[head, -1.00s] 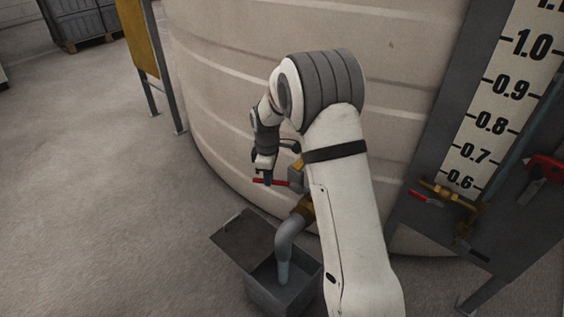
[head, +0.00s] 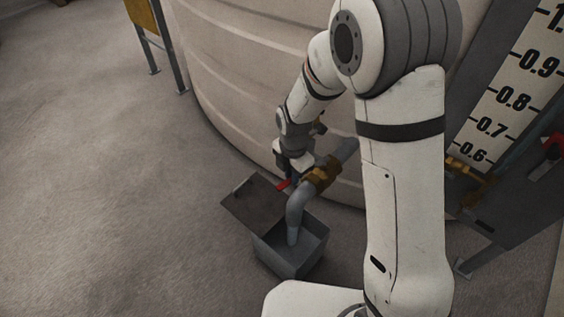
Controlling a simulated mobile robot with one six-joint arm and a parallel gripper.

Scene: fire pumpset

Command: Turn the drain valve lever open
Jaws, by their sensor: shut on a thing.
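The red drain valve lever (head: 283,184) shows as a short piece low on the tank, left of the brass valve fitting (head: 322,174). My gripper (head: 286,181) is at the lever and shut on it; its fingertips are small and partly hidden. The grey drain pipe (head: 296,205) bends down from the fitting into an open grey box (head: 288,262). The rest of the lever and its pivot are hidden behind the gripper and the fitting.
The large beige tank (head: 235,90) stands right behind the valve. A level scale board (head: 508,100) and brass fittings (head: 470,172) are at the right. The floor at left is clear.

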